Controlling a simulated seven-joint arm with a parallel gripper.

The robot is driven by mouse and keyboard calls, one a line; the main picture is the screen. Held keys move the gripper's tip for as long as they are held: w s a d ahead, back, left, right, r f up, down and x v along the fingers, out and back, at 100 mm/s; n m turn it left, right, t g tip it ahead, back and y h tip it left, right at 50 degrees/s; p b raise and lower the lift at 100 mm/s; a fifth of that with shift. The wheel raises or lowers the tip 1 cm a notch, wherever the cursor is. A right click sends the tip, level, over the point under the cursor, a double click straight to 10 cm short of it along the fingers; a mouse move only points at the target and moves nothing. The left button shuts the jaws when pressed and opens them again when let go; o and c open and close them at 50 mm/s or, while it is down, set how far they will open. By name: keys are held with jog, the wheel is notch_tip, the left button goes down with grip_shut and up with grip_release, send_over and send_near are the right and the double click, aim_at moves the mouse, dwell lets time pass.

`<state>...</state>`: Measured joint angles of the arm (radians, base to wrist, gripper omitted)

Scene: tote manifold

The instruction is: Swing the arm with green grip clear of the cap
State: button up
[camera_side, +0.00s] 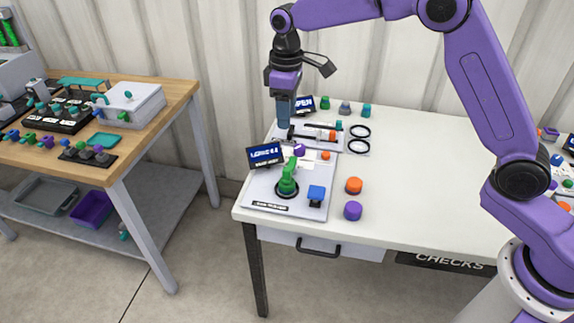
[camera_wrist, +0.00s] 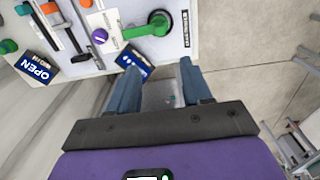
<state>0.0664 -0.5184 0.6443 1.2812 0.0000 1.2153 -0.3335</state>
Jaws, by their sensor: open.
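A green lever-like part (camera_side: 288,182) stands on a round black base on the pale front panel. In the wrist view its green arm (camera_wrist: 134,33) reaches left from the base, with the end near a purple round cap (camera_wrist: 99,36). That cap also shows behind the lever in the side view (camera_side: 300,150). I cannot tell whether they touch. My gripper (camera_side: 283,122) points down at the table's left rear, behind the lever and apart from it. Its two blue fingers (camera_wrist: 158,78) are spread with nothing held between them.
A blue sign (camera_side: 265,155) stands at the panel's left, close to my fingers in the wrist view. An OPEN sign (camera_side: 304,104) and a rail fixture with an orange block (camera_side: 324,134) are behind. Orange (camera_side: 354,186) and purple (camera_side: 352,210) knobs stand right.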

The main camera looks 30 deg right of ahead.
aim_at(287, 169)
notch_tip(287, 169, down, 16)
jog(key=shift+f, duration=0.25)
dwell(0.3)
grip_shut()
